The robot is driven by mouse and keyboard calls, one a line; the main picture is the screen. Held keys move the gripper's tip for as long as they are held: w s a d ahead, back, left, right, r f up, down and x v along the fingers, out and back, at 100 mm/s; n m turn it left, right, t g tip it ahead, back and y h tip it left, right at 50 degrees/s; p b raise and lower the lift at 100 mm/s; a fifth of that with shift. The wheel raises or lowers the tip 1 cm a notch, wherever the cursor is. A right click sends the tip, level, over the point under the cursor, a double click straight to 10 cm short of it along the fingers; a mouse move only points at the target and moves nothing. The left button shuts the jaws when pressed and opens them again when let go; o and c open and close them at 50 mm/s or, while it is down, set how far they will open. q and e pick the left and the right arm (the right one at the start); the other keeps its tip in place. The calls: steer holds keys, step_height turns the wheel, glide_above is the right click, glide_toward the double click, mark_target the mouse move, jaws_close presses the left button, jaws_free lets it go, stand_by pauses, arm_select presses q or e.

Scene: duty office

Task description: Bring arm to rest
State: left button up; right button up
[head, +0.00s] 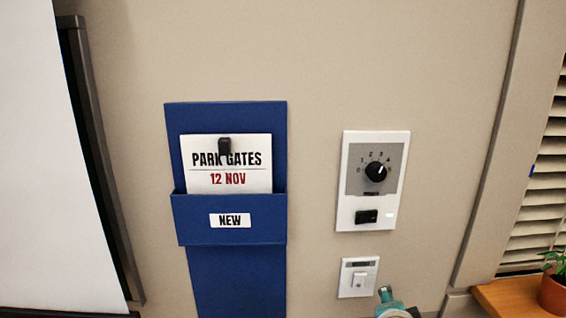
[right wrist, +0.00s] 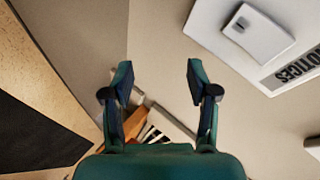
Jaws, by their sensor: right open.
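My right gripper (right wrist: 160,82) is open in the right wrist view, with its two fingers apart and nothing held between the tips. A small teal part of my own arm or gripper shows at the bottom edge of the head view, below the wall switch. My left gripper is in neither view.
A blue wall holder (head: 238,280) carries a PARK GATES card (head: 229,180). Right of it are a dial panel (head: 355,215) and a small switch (head: 346,288). A plant pot (head: 553,293) stands on a wooden ledge (head: 510,298). A NOTICES board (right wrist: 222,45) shows upper right.

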steer(key=s+f+n+g+y, duration=0.15)
steer(key=s+f, duration=0.25)
steer(key=f, duration=0.6)
steer(key=s+a+f+n+g+y, duration=0.1)
steer(key=s+f+n+g, duration=0.15)
steer(key=f, duration=0.75)
steer(key=s+f+n+g+y, duration=0.1)
steer(key=s+f+n+g, duration=0.2)
steer(key=f, duration=0.6)
steer(key=s+a+f+n+g+y, duration=0.1)
steer(key=s+a+f+n+y, duration=0.1)
steer(key=s, duration=0.5)
steer(key=s+a+f+n+g+y, duration=0.2)
steer(key=s+a+f+n, duration=0.2)
steer(key=s+a, duration=0.3)
steer(key=shift+s+n, duration=0.6)
steer(key=shift+s, duration=0.15)
steer(key=shift+a+f+y, duration=0.1)
steer(key=shift+y, duration=0.15)
